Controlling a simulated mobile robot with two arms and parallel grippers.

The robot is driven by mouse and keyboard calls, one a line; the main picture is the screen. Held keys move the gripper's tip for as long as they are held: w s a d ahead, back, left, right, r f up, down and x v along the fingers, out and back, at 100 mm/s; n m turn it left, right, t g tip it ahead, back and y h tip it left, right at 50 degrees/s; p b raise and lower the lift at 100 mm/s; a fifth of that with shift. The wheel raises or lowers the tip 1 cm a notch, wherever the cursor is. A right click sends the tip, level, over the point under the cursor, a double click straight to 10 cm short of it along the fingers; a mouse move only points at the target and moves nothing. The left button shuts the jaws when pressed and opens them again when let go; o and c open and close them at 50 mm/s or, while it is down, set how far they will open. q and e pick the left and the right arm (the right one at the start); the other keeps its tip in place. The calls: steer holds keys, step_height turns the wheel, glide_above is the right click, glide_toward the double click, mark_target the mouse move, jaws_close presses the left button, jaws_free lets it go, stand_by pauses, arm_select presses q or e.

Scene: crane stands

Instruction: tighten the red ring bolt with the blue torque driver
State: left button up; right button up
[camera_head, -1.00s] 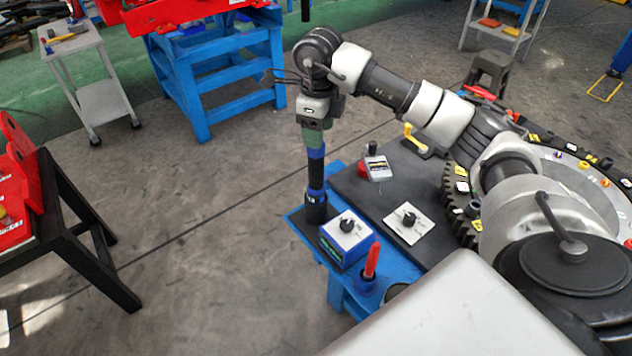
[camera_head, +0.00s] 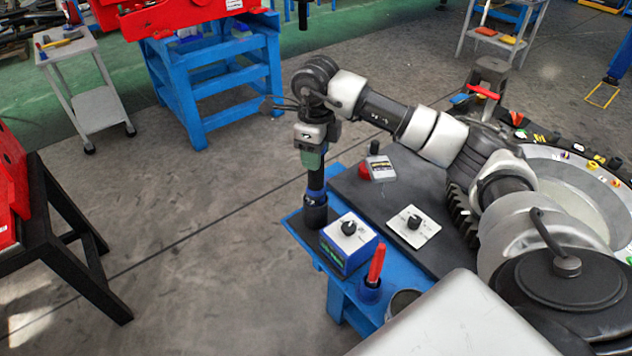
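The blue torque driver (camera_head: 315,182) stands upright at the left corner of the blue bench, its dark lower end (camera_head: 315,214) at the bench top. My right gripper (camera_head: 311,148) is directly above it, pointing down, at its green upper part. Whether its fingers are open or shut around the driver is not clear. The large toothed ring (camera_head: 590,166) lies at the right, partly hidden by my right arm, with several small coloured pieces on its rim. I cannot tell which is the red ring bolt. My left gripper is out of view.
A blue-and-white box with a knob (camera_head: 347,250), a red-handled tool in a blue holder (camera_head: 372,273), and a white plate with a knob (camera_head: 414,226) are close to the driver. A dark stool (camera_head: 490,78) stands behind.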

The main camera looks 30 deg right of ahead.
steer(key=c, duration=0.5)
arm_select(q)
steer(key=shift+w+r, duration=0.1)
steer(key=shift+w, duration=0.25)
arm_select(e)
steer(key=shift+w+r, duration=0.15)
steer(key=shift+r, duration=0.05)
steer(key=shift+c, duration=0.3)
arm_select(q)
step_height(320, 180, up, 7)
steer(key=p, duration=0.7)
arm_select(e)
steer(key=shift+r, duration=5.6)
